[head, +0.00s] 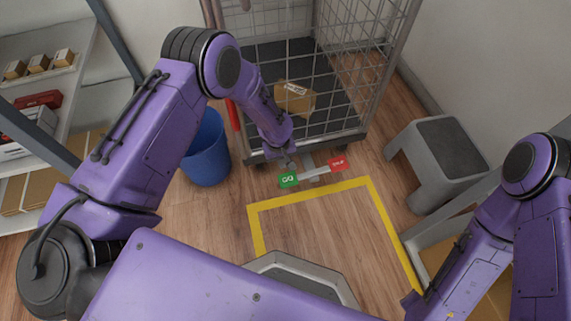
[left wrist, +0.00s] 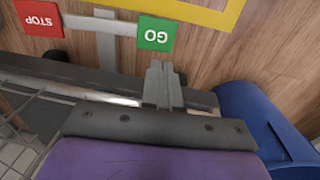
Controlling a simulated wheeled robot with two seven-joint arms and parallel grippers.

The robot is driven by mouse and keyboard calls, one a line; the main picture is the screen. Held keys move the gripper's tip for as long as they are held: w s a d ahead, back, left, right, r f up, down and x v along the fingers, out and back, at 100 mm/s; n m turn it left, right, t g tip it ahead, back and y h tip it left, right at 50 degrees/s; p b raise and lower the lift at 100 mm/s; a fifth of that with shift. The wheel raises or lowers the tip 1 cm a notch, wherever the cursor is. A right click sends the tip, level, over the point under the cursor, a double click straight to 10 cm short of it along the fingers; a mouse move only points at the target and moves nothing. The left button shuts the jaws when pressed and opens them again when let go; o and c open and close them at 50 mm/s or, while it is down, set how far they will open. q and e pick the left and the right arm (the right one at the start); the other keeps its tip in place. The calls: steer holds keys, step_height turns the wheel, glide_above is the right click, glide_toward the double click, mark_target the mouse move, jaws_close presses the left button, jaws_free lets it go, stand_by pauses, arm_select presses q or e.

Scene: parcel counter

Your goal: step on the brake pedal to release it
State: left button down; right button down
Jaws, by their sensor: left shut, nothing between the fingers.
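The brake pedal is a pale bar at the front foot of the wire cage cart (head: 330,151). It has a green GO pad (head: 288,179) on its left end and a red STOP pad (head: 338,163) on its right end. My left gripper (head: 289,163) is shut and empty, pointing down close to the GO pad. In the left wrist view its fingertips (left wrist: 159,72) lie just short of the green GO pad (left wrist: 157,34); I cannot tell how high above it they are. The red STOP pad (left wrist: 40,18) shows farther left there. My right gripper is out of view.
A cardboard box (head: 295,98) sits inside the cart. A blue bin (head: 206,150) stands left of the cart, close to my left arm. A grey step stool (head: 436,160) stands to the right. Shelves (head: 75,90) stand at far left.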

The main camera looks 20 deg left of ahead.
arm_select(q)
steer(key=r, duration=0.3)
steer(key=shift+s+a+r+p, duration=0.15)
steer(key=shift+s+a+p, duration=0.05)
steer(key=shift+p, duration=0.2)
steer(key=s+a+t+y, duration=0.1)
steer(key=s+a, duration=0.3)
steer(key=s, duration=0.6)
steer(key=s+a+t+y, duration=0.15)
steer(key=s+a, duration=0.25)
steer(key=s, duration=0.6)
steer(key=s+a+y, duration=0.2)
steer(key=s+a, duration=0.2)
steer(key=s, duration=0.6)
step_height(320, 180, up, 29)
steer(key=w+p, duration=0.1)
steer(key=p, duration=2.9)
